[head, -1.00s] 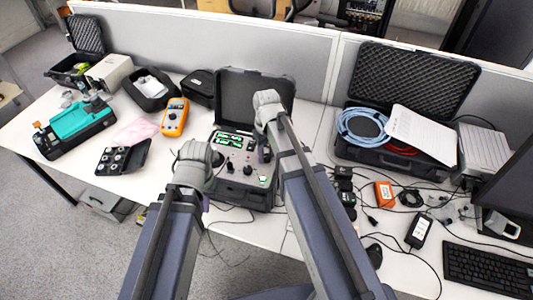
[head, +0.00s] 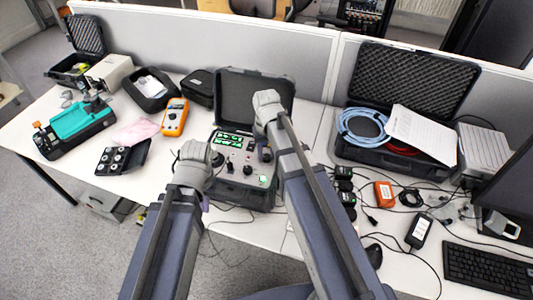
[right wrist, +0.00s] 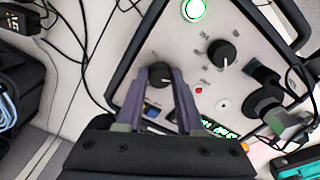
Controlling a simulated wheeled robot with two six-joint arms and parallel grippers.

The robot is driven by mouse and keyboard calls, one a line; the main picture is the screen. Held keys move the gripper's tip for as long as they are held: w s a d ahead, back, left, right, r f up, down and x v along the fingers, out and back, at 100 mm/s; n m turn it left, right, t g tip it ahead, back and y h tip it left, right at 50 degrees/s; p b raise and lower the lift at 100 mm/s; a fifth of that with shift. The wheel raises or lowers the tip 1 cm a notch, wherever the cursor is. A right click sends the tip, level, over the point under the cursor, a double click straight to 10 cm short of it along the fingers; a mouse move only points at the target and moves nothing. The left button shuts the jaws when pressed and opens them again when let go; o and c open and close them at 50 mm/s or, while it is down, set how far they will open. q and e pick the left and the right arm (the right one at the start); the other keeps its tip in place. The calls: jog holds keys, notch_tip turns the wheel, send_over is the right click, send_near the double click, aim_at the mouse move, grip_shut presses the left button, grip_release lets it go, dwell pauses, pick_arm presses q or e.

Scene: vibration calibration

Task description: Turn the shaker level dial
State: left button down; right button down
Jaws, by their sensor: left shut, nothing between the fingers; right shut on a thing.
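The control unit (head: 230,186) is a grey panel in an open black case at the middle of the desk. It has lit green displays (head: 233,141), black knobs and a green lit button (right wrist: 193,9). In the right wrist view my right gripper (right wrist: 165,76) is shut on a black dial (right wrist: 160,70), one finger on each side. A second black knob (right wrist: 221,52) stands free nearby. The dial labels are too small to read. In the head view my right arm partly covers the panel's right side. My left gripper (head: 214,160) is shut and empty at the panel's left edge.
An orange multimeter (head: 174,117) and a teal device (head: 80,120) lie to the left. An open case with blue cable (head: 362,124) stands to the right. Loose cables, small boxes and a keyboard (head: 488,268) crowd the right front. A grey partition runs behind.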

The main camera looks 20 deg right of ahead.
aim_at(266, 156)
jog(key=m, duration=0.4)
jog(key=shift+m, duration=0.3)
jog(key=m, duration=0.4)
jog(key=shift+m, duration=0.4)
jog(key=c, duration=0.5)
grip_release()
jog(key=shift+r, duration=0.1)
notch_tip(266, 156, up, 8)
jog(key=p, duration=0.8)
